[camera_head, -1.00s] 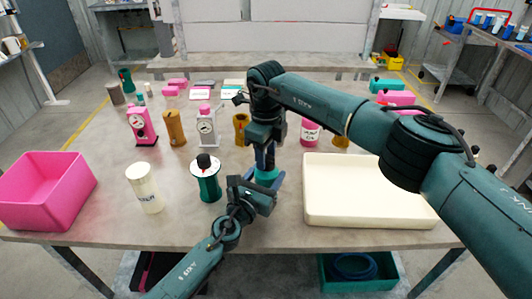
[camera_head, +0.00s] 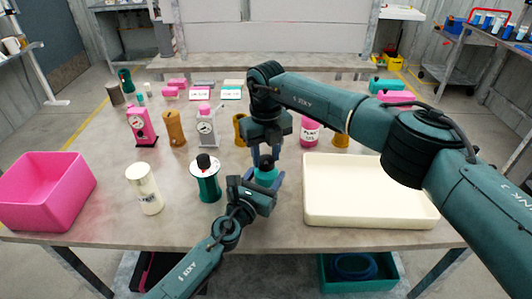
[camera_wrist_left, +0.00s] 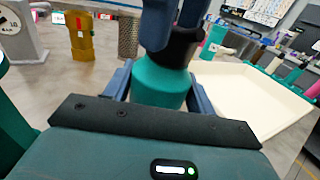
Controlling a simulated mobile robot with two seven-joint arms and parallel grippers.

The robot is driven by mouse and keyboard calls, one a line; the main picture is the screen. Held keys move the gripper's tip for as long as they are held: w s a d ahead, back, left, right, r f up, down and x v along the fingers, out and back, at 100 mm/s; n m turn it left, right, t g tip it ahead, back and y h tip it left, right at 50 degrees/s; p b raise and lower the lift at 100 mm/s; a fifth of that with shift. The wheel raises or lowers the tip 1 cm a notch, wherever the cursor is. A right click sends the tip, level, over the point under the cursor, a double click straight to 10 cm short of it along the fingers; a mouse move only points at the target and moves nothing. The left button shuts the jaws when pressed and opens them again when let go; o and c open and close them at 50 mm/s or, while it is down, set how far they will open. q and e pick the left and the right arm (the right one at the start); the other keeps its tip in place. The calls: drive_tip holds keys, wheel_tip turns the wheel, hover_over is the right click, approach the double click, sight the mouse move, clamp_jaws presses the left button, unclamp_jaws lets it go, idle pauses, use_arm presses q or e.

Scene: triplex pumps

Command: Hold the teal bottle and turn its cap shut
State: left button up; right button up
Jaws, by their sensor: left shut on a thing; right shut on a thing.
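The teal bottle (camera_head: 266,174) stands upright near the front middle of the table, left of the cream tray. My left gripper (camera_head: 263,182) is shut around its body from the front; in the left wrist view the bottle (camera_wrist_left: 160,84) sits between the two blue fingers. The black cap (camera_wrist_left: 184,46) is on top of the bottle, partly hidden by a finger. My right gripper (camera_head: 265,156) reaches down from above and is shut on the cap. The cap is mostly hidden in the head view, and I cannot tell how tight it sits.
The cream tray (camera_head: 370,216) lies close on the right. Gauges and yellow parts stand behind.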

sight(266, 159)
idle(0.4)
drive_tip(key=o, duration=1)
wheel_tip(266, 159, up, 12)
use_arm(q)
drive_tip(key=o, duration=1.3)
